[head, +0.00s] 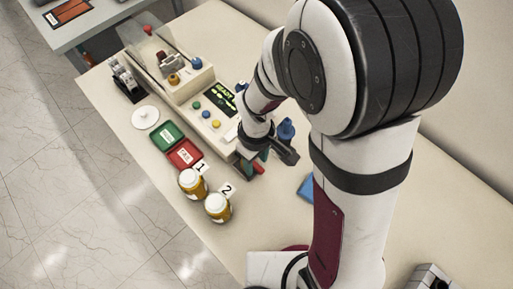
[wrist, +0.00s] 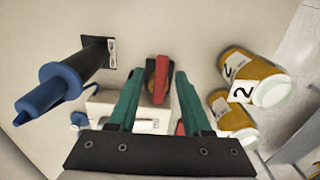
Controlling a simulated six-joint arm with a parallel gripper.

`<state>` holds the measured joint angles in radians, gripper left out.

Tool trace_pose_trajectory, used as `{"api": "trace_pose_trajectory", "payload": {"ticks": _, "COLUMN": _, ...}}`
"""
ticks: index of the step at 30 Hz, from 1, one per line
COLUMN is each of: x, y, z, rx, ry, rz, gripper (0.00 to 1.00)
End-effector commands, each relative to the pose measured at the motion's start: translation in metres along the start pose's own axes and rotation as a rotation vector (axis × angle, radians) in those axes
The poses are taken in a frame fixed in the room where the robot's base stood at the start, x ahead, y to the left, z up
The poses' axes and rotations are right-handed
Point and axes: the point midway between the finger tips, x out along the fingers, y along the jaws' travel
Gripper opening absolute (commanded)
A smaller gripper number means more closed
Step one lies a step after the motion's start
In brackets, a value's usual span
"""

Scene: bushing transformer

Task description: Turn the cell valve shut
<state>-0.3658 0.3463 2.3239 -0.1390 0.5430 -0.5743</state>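The valve appears to be the red handle (wrist: 161,80) with an orange-brown round part behind it, in the upper middle of the wrist view. My gripper (wrist: 158,73) has its two green fingers apart, one on each side of the handle, with gaps visible. Whether either finger touches it is unclear. In the head view my gripper (head: 255,156) is low over the table at the near end of the bench unit, and a small red part (head: 258,168) shows beside it. My wrist hides most of the valve there.
The bench unit (head: 205,95) has a lit READY display and coloured knobs. A blue-topped post (head: 286,130) stands close by, at left in the wrist view (wrist: 55,85). Two orange jars (head: 192,184) (head: 217,207), with cards 1 and 2, and green and red trays (head: 167,135) (head: 184,154) lie left.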

Motion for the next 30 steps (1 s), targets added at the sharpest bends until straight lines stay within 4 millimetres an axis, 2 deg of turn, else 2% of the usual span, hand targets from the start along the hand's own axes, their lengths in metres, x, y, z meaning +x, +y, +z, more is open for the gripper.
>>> {"api": "trace_pose_trajectory", "payload": {"ticks": 8, "x": -0.001, "y": 0.000, "z": 0.000, "rx": 0.001, "ry": -0.001, "rz": -0.001, "gripper": 0.50}}
{"api": "trace_pose_trajectory", "payload": {"ticks": 11, "x": -0.011, "y": 0.000, "z": 0.000, "rx": 0.002, "ry": 0.002, "rz": 0.001, "gripper": 0.50}}
{"api": "trace_pose_trajectory", "payload": {"ticks": 14, "x": -0.035, "y": 0.000, "z": -0.001, "rx": 0.002, "ry": 0.006, "rz": 0.002, "gripper": 0.50}}
{"api": "trace_pose_trajectory", "payload": {"ticks": 18, "x": -0.083, "y": 0.000, "z": -0.001, "rx": 0.002, "ry": 0.007, "rz": 0.003, "gripper": 0.50}}
{"api": "trace_pose_trajectory", "payload": {"ticks": 22, "x": -0.121, "y": 0.001, "z": -0.001, "rx": 0.001, "ry": 0.006, "rz": 0.003, "gripper": 0.50}}
{"api": "trace_pose_trajectory", "payload": {"ticks": 27, "x": -0.151, "y": 0.000, "z": -0.001, "rx": 0.000, "ry": 0.003, "rz": 0.002, "gripper": 0.50}}
{"api": "trace_pose_trajectory", "payload": {"ticks": 30, "x": -0.157, "y": 0.000, "z": 0.000, "rx": 0.001, "ry": 0.000, "rz": 0.000, "gripper": 0.50}}
